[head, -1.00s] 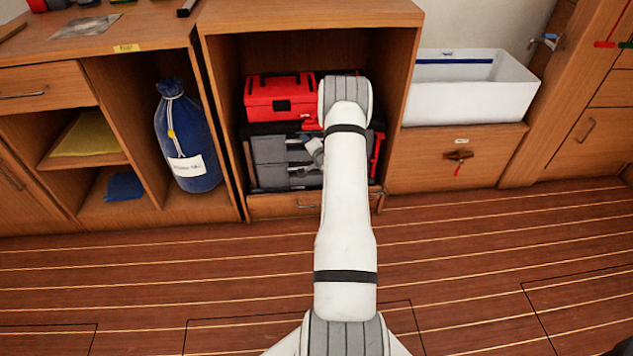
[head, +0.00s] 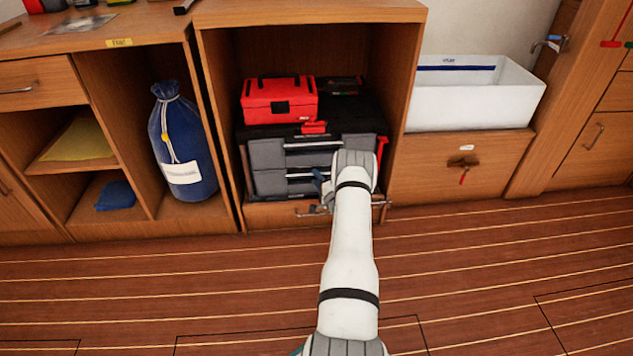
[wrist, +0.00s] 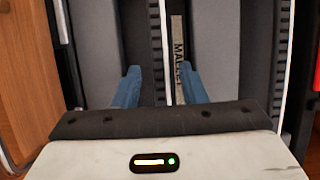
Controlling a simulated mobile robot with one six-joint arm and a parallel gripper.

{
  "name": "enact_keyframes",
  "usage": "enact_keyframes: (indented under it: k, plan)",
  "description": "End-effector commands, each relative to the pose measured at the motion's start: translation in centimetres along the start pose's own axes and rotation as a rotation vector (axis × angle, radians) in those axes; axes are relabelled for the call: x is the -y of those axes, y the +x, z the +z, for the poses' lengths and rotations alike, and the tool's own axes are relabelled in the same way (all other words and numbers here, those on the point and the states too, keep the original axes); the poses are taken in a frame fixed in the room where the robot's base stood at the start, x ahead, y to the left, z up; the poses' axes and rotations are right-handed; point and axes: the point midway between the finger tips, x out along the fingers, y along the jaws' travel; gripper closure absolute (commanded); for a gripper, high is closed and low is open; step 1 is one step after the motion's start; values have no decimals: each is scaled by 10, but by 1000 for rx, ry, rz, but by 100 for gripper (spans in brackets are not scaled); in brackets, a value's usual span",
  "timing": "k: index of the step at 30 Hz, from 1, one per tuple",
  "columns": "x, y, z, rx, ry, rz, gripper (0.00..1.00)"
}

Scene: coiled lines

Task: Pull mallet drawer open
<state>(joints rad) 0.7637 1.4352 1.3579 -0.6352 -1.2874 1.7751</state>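A black and grey tool case (head: 268,155) stands in the open cabinet bay, with grey drawer fronts stacked one above the other and pale bars across them. A label (wrist: 179,50) reading MALLET, its end hidden by a finger, lies on the strip between two grey fronts (wrist: 213,45) in the wrist view, which is turned sideways. My gripper (wrist: 160,82) has two blue fingers, apart with nothing visibly held. They straddle the dark ridged edge and a pale bar; contact cannot be told. In the head view my gripper (head: 324,187) is before the lower drawer, partly hidden by my arm.
A red toolbox (head: 278,100) sits on the case. A wooden drawer front with a metal handle (head: 306,212) lies below it. A blue bag (head: 180,140) stands left, a white bin (head: 465,100) right. The floor in front is clear.

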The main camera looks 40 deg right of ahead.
Motion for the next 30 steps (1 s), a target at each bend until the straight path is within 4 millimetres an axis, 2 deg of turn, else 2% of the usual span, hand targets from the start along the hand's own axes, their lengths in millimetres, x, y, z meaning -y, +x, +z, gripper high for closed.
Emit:
enact_keyframes:
  k: [4, 12, 26, 30]
  plan:
    - [0, 10, 0, 0, 0, 0, 62]
    - [1, 11, 0, -1, 0, 1, 63]
    - [0, 10, 0, -1, 0, 1, 100]
    - [0, 10, 0, -1, 0, 1, 100]
